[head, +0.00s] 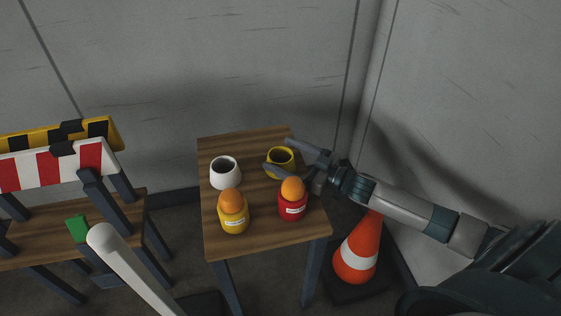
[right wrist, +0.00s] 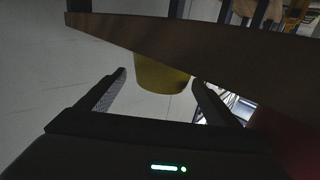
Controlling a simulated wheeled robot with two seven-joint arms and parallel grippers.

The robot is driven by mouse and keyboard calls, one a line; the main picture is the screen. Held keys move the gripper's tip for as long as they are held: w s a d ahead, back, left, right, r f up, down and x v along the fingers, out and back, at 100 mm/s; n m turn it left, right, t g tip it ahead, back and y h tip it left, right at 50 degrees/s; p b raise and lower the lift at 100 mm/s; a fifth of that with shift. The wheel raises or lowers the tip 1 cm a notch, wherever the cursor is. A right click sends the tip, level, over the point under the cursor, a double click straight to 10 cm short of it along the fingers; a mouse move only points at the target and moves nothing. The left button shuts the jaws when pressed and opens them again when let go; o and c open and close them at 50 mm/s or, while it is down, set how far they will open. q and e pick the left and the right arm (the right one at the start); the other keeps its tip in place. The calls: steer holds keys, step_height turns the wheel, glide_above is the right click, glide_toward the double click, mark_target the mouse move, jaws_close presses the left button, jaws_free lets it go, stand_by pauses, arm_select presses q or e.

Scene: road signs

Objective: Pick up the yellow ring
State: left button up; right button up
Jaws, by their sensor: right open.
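The yellow ring (head: 281,172), a short round piece with a dark opening, stands near the back right of the small wooden table (head: 245,242). My right gripper (head: 277,153) reaches in from the right. Its jaws are open, with one finger on the far side of the ring and one on the near side. In the right wrist view, the yellow ring (right wrist: 160,76) shows between the two open fingers (right wrist: 158,80). I cannot tell whether either finger touches it. My left gripper is not in view.
A white ring (head: 225,179) stands left of the yellow one. A red bottle (head: 292,207) and a yellow bottle (head: 233,217), both orange-topped, stand in front. A traffic cone (head: 358,250) is right of the table. Striped barriers (head: 55,170) and a green block (head: 77,227) are left.

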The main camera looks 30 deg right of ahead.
mark_target(270, 152)
steer(key=shift+f+x, duration=0.2)
steer(key=shift+x, duration=1.1)
steer(key=shift+f+x, duration=0.2)
steer(key=shift+x, duration=1.1)
steer(key=shift+a, duration=0.1)
steer(key=c, duration=1.1)
